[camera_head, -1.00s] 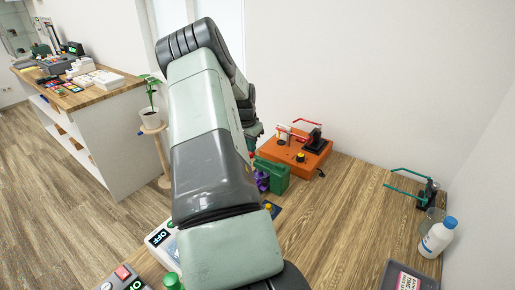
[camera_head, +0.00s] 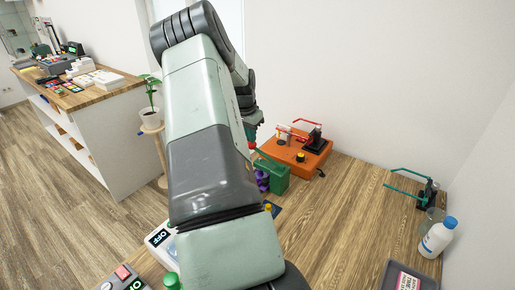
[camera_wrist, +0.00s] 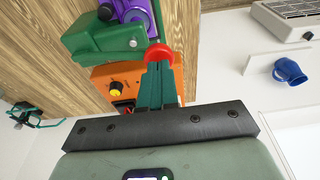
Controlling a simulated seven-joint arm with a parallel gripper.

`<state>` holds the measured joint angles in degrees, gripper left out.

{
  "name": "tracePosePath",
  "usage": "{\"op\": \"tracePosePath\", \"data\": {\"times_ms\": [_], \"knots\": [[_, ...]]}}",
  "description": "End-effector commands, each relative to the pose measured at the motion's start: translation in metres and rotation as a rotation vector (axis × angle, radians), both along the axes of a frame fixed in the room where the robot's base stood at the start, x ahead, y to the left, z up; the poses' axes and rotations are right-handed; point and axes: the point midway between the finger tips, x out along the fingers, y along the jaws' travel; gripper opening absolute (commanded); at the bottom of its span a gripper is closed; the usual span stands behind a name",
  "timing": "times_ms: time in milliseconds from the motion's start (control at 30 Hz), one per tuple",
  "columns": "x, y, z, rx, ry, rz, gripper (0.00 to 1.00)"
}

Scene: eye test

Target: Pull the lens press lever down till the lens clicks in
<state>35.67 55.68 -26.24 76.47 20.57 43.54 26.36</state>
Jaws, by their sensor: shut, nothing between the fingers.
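The lens press (camera_head: 278,178) is a green block with a purple part (camera_head: 262,180) at its left side. In the wrist view the green press (camera_wrist: 95,42) and purple part (camera_wrist: 128,10) are close, cut off by the top edge. The round red knob (camera_wrist: 158,54) of its lever is right at my fingertips; whether they touch it I cannot tell. My gripper (camera_wrist: 158,72) has dark green fingers, shut together with nothing between them. In the head view the knob (camera_head: 251,145) shows small beside my arm, which hides most of my gripper.
An orange device (camera_head: 303,158) with a yellow dial stands just behind the press. A small green-handled tool (camera_head: 427,188), a clear cup (camera_head: 432,218) and a white bottle (camera_head: 438,238) stand at right. The wooden table (camera_head: 350,210) between is clear.

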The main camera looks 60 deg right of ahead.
Motion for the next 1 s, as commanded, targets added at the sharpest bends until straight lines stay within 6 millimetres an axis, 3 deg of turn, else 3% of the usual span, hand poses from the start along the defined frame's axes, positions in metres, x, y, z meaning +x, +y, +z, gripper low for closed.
{"op": "tracePosePath", "data": {"times_ms": [600, 1000], "knots": [[0.0, 0.0, 0.037, -0.001, -0.001, 0.0, 0.0], [0.0, 0.0, 0.04, 0.0, 0.0, 0.0, 0.0]]}}
